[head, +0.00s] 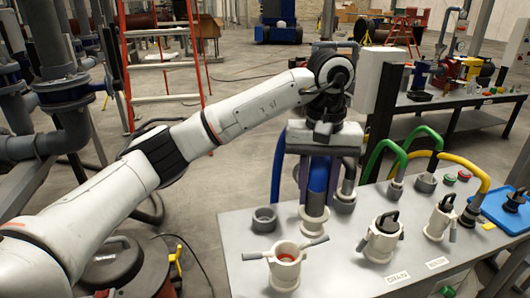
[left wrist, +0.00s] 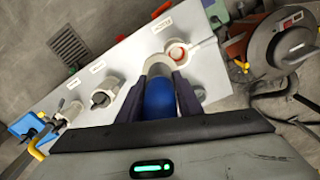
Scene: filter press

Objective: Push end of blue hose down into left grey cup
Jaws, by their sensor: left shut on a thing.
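My left gripper (head: 318,180) points down and is shut on the upright blue hose (head: 319,172), whose upper part loops out to the left of the gripper. In the left wrist view the blue hose (left wrist: 160,98) lies between the two dark fingers. Its lower end meets a cream collar (head: 314,222) on the panel; I cannot tell whether it sits inside or just above. My right gripper is not in view.
On the grey panel (head: 240,270), a cream valve with a red inside (head: 285,258) stands in front. Cream fittings with black handles (head: 382,235) stand to the right. Green hoses (head: 385,158) and a yellow hose (head: 465,170) arch behind. A blue tray (head: 503,212) lies far right.

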